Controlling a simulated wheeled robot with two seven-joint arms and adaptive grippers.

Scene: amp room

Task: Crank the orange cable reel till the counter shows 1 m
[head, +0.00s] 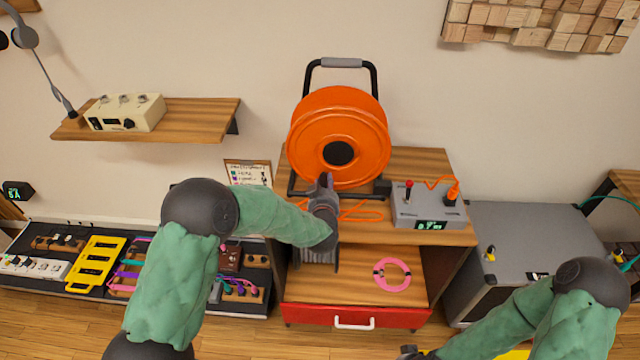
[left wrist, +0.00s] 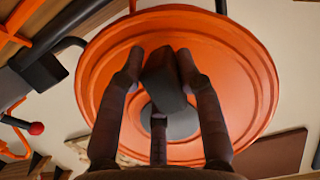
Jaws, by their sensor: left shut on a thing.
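The orange cable reel (head: 325,115) stands upright in its black frame on the wooden cabinet top. It fills much of the left wrist view (left wrist: 235,75), with its grey hub behind the fingers. My left gripper (head: 325,184) is at the reel's lower front. In the left wrist view its fingers (left wrist: 160,70) are shut around the dark crank handle (left wrist: 165,82). The counter (head: 430,226) is a lit display on the grey box; its digits are too small to read surely. My right gripper (head: 411,352) shows only partly at the bottom edge; its jaws are unclear.
The grey box (head: 405,208) right of the reel has a red-tipped lever (head: 408,190) and an orange plug (head: 453,191). A pink cable ring (head: 407,268) lies on the lower shelf. A grey case (head: 530,230) stands at right, and a wooden wall shelf (head: 190,125) hangs at left.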

